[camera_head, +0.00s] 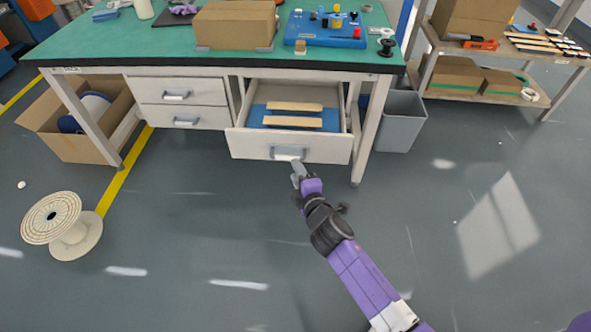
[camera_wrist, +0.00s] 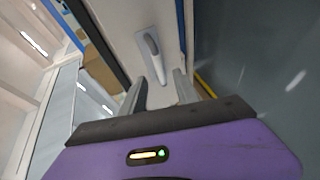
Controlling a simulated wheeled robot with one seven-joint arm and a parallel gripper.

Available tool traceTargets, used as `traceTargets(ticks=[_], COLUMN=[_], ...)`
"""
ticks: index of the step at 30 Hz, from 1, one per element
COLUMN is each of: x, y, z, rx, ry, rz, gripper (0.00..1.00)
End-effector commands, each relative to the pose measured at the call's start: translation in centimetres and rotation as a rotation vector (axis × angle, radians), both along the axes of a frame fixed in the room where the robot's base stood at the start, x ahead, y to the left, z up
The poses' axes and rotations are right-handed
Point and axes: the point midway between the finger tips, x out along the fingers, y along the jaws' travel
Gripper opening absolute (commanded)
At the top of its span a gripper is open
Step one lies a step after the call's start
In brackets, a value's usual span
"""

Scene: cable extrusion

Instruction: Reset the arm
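My gripper (camera_head: 297,176) is at the end of my purple arm, just in front of the pulled-out drawer (camera_head: 250,146) of the workbench. In the wrist view my gripper (camera_wrist: 160,78) has its two fingers apart. The drawer handle (camera_wrist: 152,50) shows ahead of and partly between the fingers, and I see no grip on it. The same handle (camera_head: 287,153) shows in the head view right above the fingertips. Whether a finger touches the handle, I cannot tell. The drawer holds two light-brown strips (camera_head: 293,122) on a blue lining.
The green-topped workbench (camera_head: 150,45) carries a cardboard box (camera_head: 235,24) and a blue tool board (camera_head: 326,30). A grey bin (camera_head: 401,122) stands right of the bench. A cable spool (camera_head: 62,224) and an open carton (camera_head: 60,140) are at left. The floor around my arm is clear.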

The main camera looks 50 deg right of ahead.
Motion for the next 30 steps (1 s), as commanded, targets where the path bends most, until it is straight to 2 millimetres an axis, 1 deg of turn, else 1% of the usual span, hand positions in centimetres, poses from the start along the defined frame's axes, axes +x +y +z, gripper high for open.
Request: traceTargets(ticks=[13,17,20,21,24,26,29,30], x=[0.0,0.2,1.0,0.9,-1.1,-2.4,-4.9,-6.1], y=[0.0,0.2,0.9,1.5,3.9,5.3,7.6,8.6], z=[0.0,0.2,2.7,3.8,5.4,6.0,7.0,7.3], rx=[0.001,0.044,0.136,0.189,0.336,0.409,0.530,0.583], ry=[0.000,-0.033,-0.140,-0.194,-0.294,-0.335,-0.390,-0.409], rz=[0.000,-0.002,0.010,0.020,0.052,0.068,0.098,0.108], gripper=[0.37,0.37,0.37,0.37,0.37,0.37,0.37,0.37])
